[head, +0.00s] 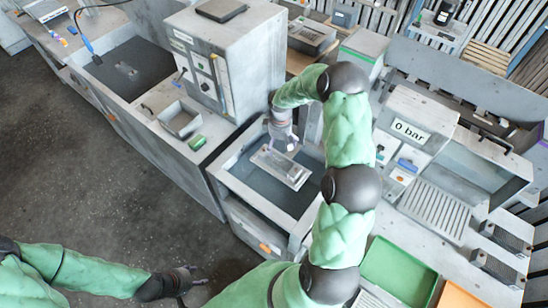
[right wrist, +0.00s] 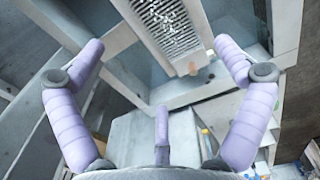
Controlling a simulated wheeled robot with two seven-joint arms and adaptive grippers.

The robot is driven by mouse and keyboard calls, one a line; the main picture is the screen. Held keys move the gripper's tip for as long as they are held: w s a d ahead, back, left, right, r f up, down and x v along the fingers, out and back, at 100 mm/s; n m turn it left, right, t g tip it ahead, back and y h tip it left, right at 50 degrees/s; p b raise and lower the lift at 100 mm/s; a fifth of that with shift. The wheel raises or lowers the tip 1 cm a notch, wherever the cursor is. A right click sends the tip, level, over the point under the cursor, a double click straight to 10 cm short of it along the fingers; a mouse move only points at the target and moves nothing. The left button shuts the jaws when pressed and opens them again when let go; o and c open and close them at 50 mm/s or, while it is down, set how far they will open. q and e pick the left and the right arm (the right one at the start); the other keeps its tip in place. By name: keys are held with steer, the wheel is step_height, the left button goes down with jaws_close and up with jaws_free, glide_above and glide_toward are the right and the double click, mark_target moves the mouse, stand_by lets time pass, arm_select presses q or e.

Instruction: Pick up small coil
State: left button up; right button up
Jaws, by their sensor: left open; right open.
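A silver rectangular part with a framed inner face, which looks like the small coil (head: 283,168), lies in a dark-floored basin in the middle of the head view. In the right wrist view the small coil (right wrist: 168,22) shows rows of thin fins and a pale frame at the top, cut off by the picture edge. My right gripper (head: 284,143) is at the coil's far end in the head view. In the right wrist view its lilac fingers (right wrist: 157,46) are spread wide with nothing held between them. My left gripper (head: 190,280) is open and empty over the floor at bottom left.
The basin (head: 229,181) has raised grey walls around the coil. A tall grey cabinet (head: 245,65) stands behind it to the left. A machine marked "0 bar" (head: 410,130) stands to the right. Green (head: 398,270) and orange trays (head: 458,297) are at bottom right.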

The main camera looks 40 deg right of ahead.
mark_target(281, 158)
steer(key=f, duration=0.3)
steer(key=shift+s+f, duration=0.3)
steer(key=shift+f, duration=0.05)
steer(key=shift+f+p, duration=0.3)
steer(key=shift+f, duration=0.6)
steer(key=f, duration=0.3)
steer(key=shift+s+f+p, duration=0.1)
steer(key=shift+s+p, duration=0.3)
steer(key=shift+w+f, duration=0.1)
steer(key=shift+f, duration=0.6)
steer(key=shift+r, duration=0.1)
steer(key=c, duration=1.5)
steer(key=shift+r, duration=0.1)
steer(key=shift+c, duration=0.3)
